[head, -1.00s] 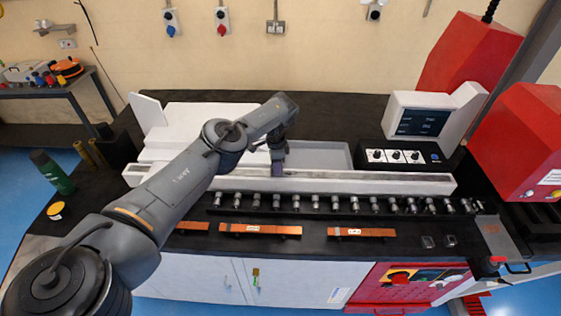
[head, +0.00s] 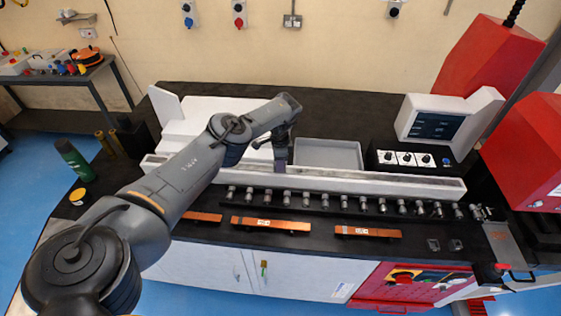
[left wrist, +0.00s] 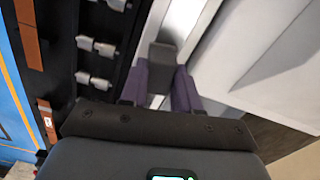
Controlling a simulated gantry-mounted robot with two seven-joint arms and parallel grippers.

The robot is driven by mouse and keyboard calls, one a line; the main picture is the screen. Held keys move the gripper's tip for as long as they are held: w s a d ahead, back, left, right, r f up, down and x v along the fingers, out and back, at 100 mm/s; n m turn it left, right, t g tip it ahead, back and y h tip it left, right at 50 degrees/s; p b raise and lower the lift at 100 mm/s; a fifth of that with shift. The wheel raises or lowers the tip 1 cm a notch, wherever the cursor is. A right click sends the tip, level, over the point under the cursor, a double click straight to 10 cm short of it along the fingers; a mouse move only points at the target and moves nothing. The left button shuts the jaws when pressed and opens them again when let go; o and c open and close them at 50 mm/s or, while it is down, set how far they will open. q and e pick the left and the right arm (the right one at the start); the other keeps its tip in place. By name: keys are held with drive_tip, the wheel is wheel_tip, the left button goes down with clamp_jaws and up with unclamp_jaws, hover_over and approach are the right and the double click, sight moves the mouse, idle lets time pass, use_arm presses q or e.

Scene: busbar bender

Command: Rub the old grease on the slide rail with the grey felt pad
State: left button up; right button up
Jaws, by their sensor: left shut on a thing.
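My left gripper (head: 280,166) reaches down over the long white slide rail (head: 380,184) in the head view, left of the rail's middle. In the left wrist view its two purple fingers (left wrist: 160,88) are shut on a dark grey block, the felt pad (left wrist: 161,58). The pad's far end is over the pale channel of the rail (left wrist: 183,18). I cannot tell whether it touches the surface, and no grease can be made out. My right gripper is not in view.
A row of metal rollers (head: 325,201) runs in front of the rail, with copper bars (head: 264,224) nearer the front edge. A grey tray (head: 328,154) lies behind the rail. A control box (head: 400,158) and screen (head: 440,126) stand right. A green bottle (head: 74,160) stands left.

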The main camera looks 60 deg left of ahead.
use_arm(q)
drive_tip(key=shift+r+p, duration=0.3)
drive_tip(key=shift+r, duration=0.2)
wheel_tip(320, 180, up, 4)
drive_tip(key=p, duration=0.3)
drive_tip(key=shift+w+d+f, duration=0.1)
drive_tip(key=shift+f, duration=0.15)
drive_tip(key=shift+r+p, duration=0.45)
drive_tip(key=shift+r, duration=0.2)
drive_tip(key=shift+r+p, duration=1.3)
drive_tip(key=shift+r, duration=0.25)
